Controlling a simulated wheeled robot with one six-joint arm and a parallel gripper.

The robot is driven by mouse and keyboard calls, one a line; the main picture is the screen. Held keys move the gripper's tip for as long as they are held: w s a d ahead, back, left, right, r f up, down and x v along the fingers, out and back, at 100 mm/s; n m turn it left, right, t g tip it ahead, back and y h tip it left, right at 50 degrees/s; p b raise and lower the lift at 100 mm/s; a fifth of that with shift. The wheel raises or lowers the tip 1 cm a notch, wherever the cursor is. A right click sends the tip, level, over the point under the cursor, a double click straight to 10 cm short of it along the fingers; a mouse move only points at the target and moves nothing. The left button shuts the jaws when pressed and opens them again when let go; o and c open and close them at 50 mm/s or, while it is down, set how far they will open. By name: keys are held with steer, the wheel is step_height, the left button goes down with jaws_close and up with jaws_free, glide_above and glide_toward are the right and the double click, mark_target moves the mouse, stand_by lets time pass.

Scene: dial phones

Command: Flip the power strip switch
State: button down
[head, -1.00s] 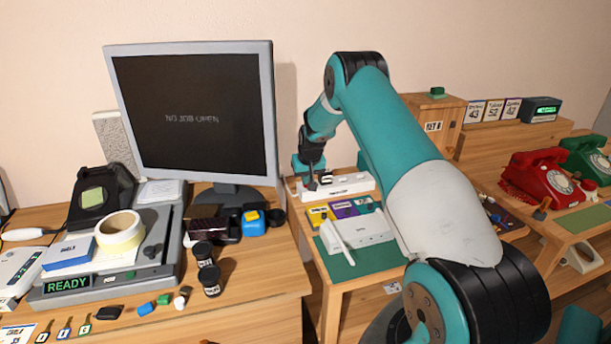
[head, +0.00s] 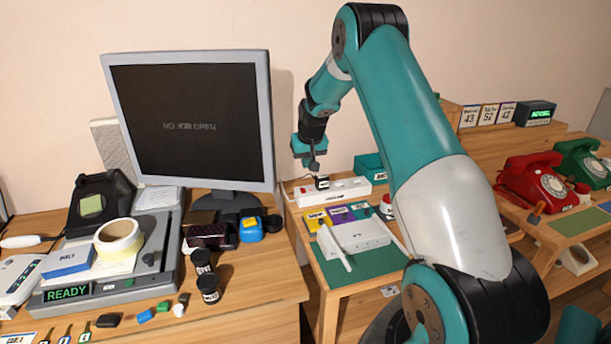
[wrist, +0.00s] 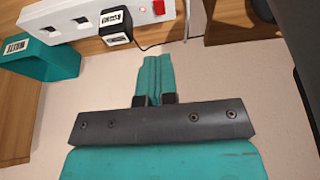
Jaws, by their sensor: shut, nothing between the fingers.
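The white power strip (head: 345,188) lies near the back of the right-hand desk, left of my upper arm.
A teal bin (wrist: 40,58) stands behind the strip. A white device (head: 355,235) on a green mat and coloured cards (head: 338,214) lie in front of it. The monitor (head: 190,120) stands to the left. Red (head: 540,180) and green phones (head: 585,160) are at the right.

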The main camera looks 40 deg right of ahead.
mark_target(302, 189)
steer(key=shift+v, duration=1.65)
steer(key=x, duration=1.3)
steer(key=shift+w+f, duration=0.25)
steer(key=shift+w, duration=0.05)
